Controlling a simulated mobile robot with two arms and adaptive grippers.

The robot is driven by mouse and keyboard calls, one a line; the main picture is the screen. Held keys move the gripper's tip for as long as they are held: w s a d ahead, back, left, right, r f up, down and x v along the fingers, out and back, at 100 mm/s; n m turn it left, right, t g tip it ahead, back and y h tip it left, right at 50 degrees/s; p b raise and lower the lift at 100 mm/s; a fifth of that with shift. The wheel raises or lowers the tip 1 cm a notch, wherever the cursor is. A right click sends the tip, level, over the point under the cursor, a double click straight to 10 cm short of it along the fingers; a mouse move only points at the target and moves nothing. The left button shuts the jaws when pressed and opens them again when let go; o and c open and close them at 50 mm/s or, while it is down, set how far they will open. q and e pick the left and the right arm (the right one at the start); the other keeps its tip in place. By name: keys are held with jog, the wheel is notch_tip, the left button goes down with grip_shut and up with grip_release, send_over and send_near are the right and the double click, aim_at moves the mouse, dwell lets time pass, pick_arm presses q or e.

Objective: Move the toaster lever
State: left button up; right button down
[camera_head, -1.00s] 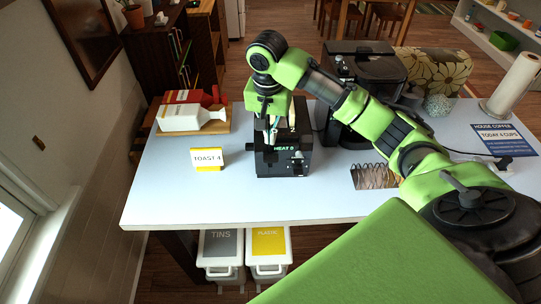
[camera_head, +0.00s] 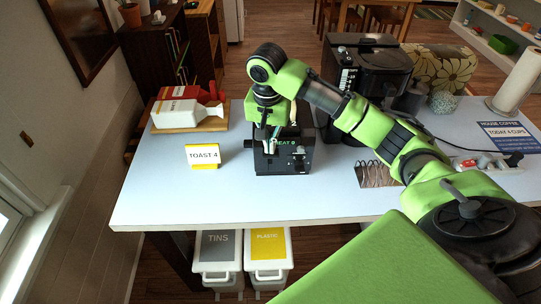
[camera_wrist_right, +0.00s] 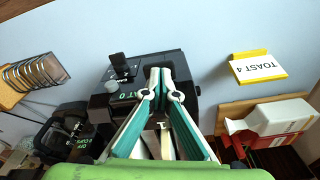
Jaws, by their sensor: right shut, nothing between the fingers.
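The black toaster (camera_head: 290,160) stands on the pale table, its front marked "HEAT 0" with small controls on the right side of that face. In the right wrist view the toaster (camera_wrist_right: 180,62) lies just beyond my fingertips, with a black knob or lever (camera_wrist_right: 119,64) to their left. I cannot tell which control is the lever. My right gripper (camera_head: 268,149) is shut and empty, pointing down at the toaster's left front part and hiding some of it. It also shows in the right wrist view (camera_wrist_right: 160,73). Contact cannot be told. My left gripper is not in view.
A yellow-based "TOAST 4" card (camera_head: 203,155) stands left of the toaster. A board with cartons (camera_head: 182,112) is at the back left. A coffee machine (camera_head: 365,75) is behind right, and a wire rack (camera_head: 375,175) is to the right. The front left table is clear.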

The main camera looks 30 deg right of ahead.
notch_tip(320, 180, down, 6)
jog(key=shift+r, duration=0.1)
jog(key=s+a+p, duration=0.1)
jog(key=p, duration=0.1)
jog(key=s+a+r+p, duration=0.1)
jog(key=p, duration=0.1)
jog(key=shift+s+a+p, duration=0.1)
jog(key=shift+a+p, duration=0.05)
jog(key=shift+p, duration=0.25)
dwell(0.4)
send_near(270, 157)
jog(key=s+a, duration=0.1)
jog(key=a, duration=0.1)
jog(key=shift+s+r, duration=0.2)
jog(key=shift+r, duration=0.4)
